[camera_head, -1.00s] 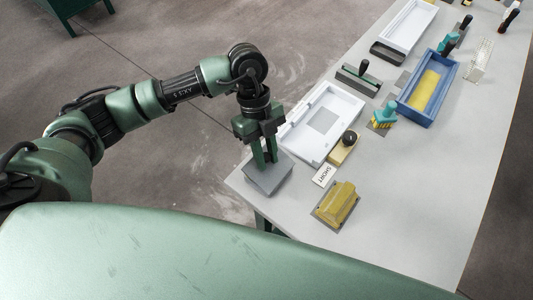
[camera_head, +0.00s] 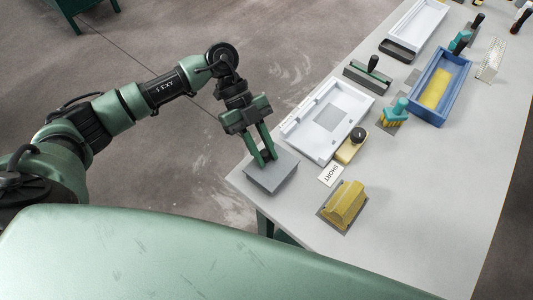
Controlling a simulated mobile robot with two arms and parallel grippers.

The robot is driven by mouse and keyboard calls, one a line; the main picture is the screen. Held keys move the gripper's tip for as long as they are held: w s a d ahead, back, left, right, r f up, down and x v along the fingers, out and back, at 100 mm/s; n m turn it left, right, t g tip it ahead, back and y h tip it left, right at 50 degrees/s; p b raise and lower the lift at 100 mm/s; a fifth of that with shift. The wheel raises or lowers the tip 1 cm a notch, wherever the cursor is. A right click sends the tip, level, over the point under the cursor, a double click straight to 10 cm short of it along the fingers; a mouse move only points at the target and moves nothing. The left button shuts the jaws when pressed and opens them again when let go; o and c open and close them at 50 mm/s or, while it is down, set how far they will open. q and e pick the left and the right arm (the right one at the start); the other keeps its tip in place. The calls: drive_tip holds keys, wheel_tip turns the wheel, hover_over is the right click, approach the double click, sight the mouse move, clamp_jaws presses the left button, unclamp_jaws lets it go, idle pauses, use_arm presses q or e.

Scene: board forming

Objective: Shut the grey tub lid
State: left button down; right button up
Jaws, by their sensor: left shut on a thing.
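The grey tub (camera_head: 272,186) stands at the near left corner of the table. Its flat grey lid (camera_head: 281,170) lies over the top and looks down on it; I cannot tell whether a small gap is left. My left gripper (camera_head: 264,158) comes down on the far left part of the lid, its green fingers leaning, and is shut on it. The fingertips and the exact grip are hard to make out. My right gripper is not in view.
Right of the tub are a SHORT card (camera_head: 331,175), a yellow block (camera_head: 343,205) on a grey plate, a white tray (camera_head: 347,98) and a black-knobbed tool (camera_head: 351,146). A blue tray (camera_head: 464,70) stands farther off. The table front is clear.

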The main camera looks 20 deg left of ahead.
use_arm(q)
drive_tip(key=c, duration=1.2)
unclamp_jaws()
drive_tip(key=b+v, duration=0.1)
drive_tip(key=v, duration=0.7)
drive_tip(key=shift+b, duration=0.4)
drive_tip(key=shift+s+f, duration=0.15)
drive_tip(key=shift+s, duration=0.05)
